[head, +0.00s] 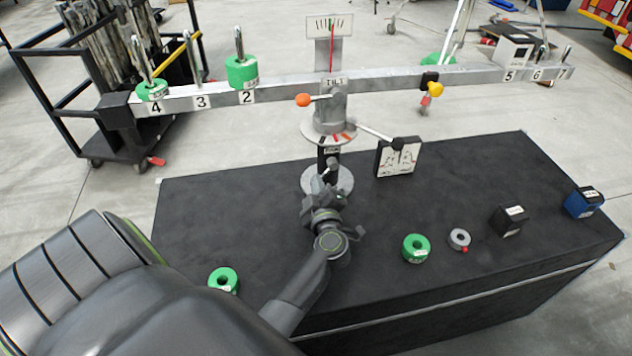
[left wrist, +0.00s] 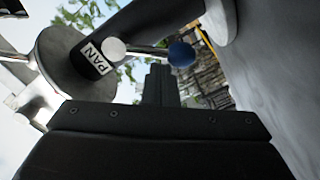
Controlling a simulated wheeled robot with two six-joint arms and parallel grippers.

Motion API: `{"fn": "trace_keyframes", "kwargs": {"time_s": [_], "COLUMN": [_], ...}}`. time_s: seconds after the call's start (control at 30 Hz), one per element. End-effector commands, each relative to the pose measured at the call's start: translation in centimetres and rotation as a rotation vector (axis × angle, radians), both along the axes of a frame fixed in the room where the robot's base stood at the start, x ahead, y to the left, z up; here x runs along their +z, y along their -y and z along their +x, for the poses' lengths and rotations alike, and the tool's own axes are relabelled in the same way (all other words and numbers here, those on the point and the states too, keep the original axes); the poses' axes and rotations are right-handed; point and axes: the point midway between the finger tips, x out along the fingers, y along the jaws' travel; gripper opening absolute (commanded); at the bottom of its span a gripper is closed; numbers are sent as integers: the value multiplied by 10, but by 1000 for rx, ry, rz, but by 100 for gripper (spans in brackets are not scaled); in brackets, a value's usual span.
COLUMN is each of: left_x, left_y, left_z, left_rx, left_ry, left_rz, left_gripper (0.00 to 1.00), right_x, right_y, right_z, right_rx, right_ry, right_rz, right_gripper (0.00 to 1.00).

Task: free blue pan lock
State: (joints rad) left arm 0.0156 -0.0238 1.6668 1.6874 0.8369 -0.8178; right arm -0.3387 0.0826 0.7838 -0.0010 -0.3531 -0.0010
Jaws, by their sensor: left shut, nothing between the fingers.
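The pan lock shows in the left wrist view as a blue ball (left wrist: 181,53) on a thin metal rod, with a pale round piece at the rod's other end. Beside it is a dark post with a white PAN label (left wrist: 92,58). In the head view the post stands under the tilt head (head: 328,130); I cannot make out the blue ball there, where my arm covers part of the post. My left gripper (head: 322,186) is shut and empty in front of the post. Its fingers (left wrist: 158,82) point toward the blue ball, apparently apart from it. My right gripper is not in view.
A long numbered beam (head: 380,83) with green weights crosses above the black table (head: 240,215). An orange knob (head: 304,100), a yellow knob (head: 435,89) and a dial box (head: 398,157) are near the post. Green rings, a grey ring (head: 459,239) and small boxes lie at the front.

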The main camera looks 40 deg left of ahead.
Motion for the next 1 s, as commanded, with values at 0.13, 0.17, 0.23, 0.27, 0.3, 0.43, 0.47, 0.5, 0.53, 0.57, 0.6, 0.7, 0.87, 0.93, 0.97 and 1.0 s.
{"fn": "trace_keyframes", "kwargs": {"time_s": [0.13,0.17,0.23,0.27,0.3,0.43,0.47,0.5,0.53,0.57,0.6,0.7,0.87,0.93,0.97,1.0], "left_x": [-7,-9,-11,-12,-14,-17,-18,-19,-19,-20,-20,-21,-22,-22,-22,-23], "left_y": [3,3,5,6,7,10,10,11,12,12,13,14,16,17,17,17], "left_z": [3,4,6,6,8,11,12,13,13,14,15,17,19,20,20,20], "left_rx": [0,0,0,0,0,-1,-1,-1,0,0,0,0,0,0,0,0], "left_ry": [96,117,167,187,215,298,315,337,353,368,387,420,416,417,416,416], "left_rz": [-84,-103,-144,-162,-185,-255,-270,-290,-304,-317,-333,-359,-358,-357,-356,-356], "left_gripper": [0,0,0,0,0,0,0,0,0,0,0,0,0,0,0,0], "right_x": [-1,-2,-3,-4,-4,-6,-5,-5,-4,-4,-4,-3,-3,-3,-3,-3], "right_y": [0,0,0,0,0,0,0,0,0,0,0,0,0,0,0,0], "right_z": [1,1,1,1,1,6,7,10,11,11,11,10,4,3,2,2], "right_rx": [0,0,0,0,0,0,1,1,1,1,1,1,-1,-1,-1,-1], "right_ry": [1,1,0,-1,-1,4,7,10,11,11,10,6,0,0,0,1], "right_rz": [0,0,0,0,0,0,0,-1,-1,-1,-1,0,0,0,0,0], "right_gripper": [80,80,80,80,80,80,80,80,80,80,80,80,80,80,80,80]}}
